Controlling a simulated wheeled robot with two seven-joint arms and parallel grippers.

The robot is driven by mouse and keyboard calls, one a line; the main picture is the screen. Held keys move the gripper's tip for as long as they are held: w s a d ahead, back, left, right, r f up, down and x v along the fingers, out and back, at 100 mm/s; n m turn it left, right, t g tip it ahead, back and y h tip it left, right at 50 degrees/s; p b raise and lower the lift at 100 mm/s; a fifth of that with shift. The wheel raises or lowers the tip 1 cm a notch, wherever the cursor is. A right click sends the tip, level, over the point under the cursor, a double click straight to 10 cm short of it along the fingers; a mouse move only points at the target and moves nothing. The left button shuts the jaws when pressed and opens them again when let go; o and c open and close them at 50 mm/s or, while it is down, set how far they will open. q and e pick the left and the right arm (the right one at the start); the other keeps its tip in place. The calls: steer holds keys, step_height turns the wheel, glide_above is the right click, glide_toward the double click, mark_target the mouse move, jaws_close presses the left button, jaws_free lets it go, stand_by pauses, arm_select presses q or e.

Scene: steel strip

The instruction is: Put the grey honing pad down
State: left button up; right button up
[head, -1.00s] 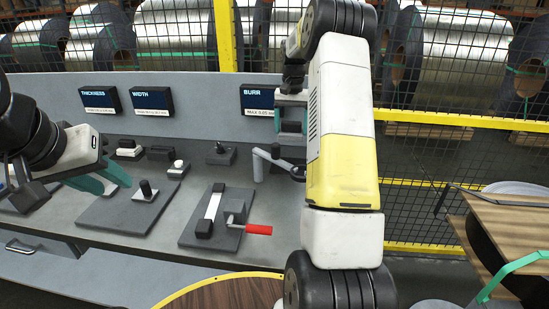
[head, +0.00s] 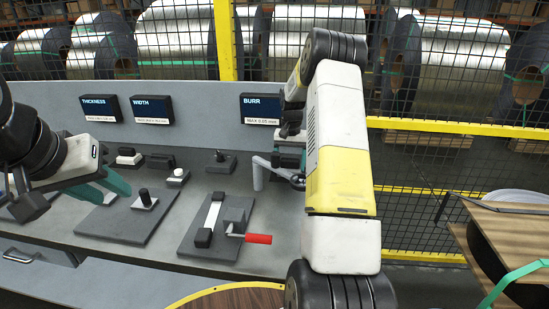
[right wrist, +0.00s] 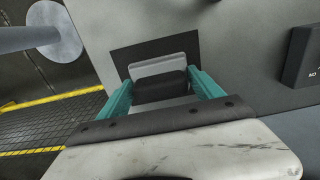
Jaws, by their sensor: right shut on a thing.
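The grey honing pad (right wrist: 158,66) shows in the right wrist view as a light grey slab with a black block along its near side. My right gripper (right wrist: 160,80) is shut on it, with a teal finger on each side. A dark rectangular patch (right wrist: 126,55) lies behind and around the pad; I cannot tell whether the pad touches it. My left gripper (head: 115,190) is open and empty, above the left part of the bench.
The grey bench (head: 190,225) holds a fixture with a red handle (head: 258,239), a plate with a black knob (head: 145,196) and several small blocks. A grey post with an arm (head: 258,173) stands close left of my right gripper. A mesh fence (head: 430,160) is behind.

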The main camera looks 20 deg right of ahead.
steer(key=o, duration=1.4)
steer(key=shift+f, duration=0.15)
